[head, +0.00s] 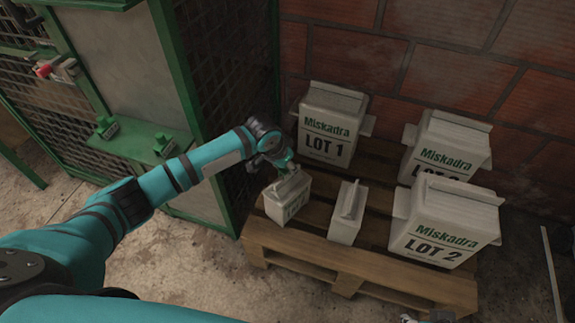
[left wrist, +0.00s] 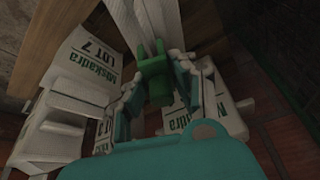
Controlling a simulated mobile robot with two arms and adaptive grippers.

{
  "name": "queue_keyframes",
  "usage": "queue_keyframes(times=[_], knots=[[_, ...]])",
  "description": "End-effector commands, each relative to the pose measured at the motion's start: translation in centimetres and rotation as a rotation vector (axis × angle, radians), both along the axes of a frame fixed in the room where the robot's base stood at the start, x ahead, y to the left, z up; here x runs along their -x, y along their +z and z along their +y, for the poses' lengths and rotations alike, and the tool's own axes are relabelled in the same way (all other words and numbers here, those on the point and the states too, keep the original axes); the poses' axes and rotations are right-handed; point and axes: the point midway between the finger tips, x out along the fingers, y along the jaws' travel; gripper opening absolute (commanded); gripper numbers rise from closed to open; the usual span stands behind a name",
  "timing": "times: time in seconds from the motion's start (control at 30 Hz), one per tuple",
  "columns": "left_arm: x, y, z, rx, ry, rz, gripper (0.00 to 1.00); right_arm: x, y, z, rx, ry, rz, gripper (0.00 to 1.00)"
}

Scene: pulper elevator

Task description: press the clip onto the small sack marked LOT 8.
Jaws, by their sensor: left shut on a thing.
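My left gripper (head: 284,162) is low over the pallet, at the top of a small white sack (head: 292,205) with green print. That sack's lot number is too small to read in the head view. In the left wrist view my left gripper (left wrist: 155,95) is shut on a green clip (left wrist: 154,72). White sack surfaces with green print show behind the jaws; whether the clip touches one I cannot tell. Another small sack (head: 346,212) stands to the right, its marking unreadable. A grey part at the head view's bottom edge may be my right gripper (head: 430,317). No LOT 8 mark is readable.
Larger sacks marked LOT 1 (head: 330,125) and LOT 2 (head: 443,225), and another large sack (head: 448,145), stand on the wooden pallet (head: 330,270). In the left wrist view a sack appears to read LOT 7 (left wrist: 82,62). Green clips (head: 107,127) lie on a green ledge (head: 135,138).

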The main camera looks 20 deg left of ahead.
Motion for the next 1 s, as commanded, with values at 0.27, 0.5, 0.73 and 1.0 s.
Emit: queue_keyframes(times=[0.27, 0.5, 0.73, 1.0], knots=[[0.0, -0.6, 0.0, 0.0, 0.0, 0.0, 0.03, 0.0, 0.0, 0.0, -0.001, 0.0, 0.001, 0.34], [0.0, -1.2, 0.0, 0.0, 0.0, 0.001, 0.03, 0.0, -0.1, 0.0, -0.001, -0.001, 0.001, 0.34], [0.0, -1.5, 0.0, 0.0, 0.0, 0.001, 0.03, 0.0, -0.1, 0.1, -0.001, -0.001, 0.001, 0.34], [0.0, -1.5, 0.0, 0.0, 0.0, 0.0, 0.03, 0.0, -0.1, 0.1, -0.001, -0.001, 0.001, 0.34]])
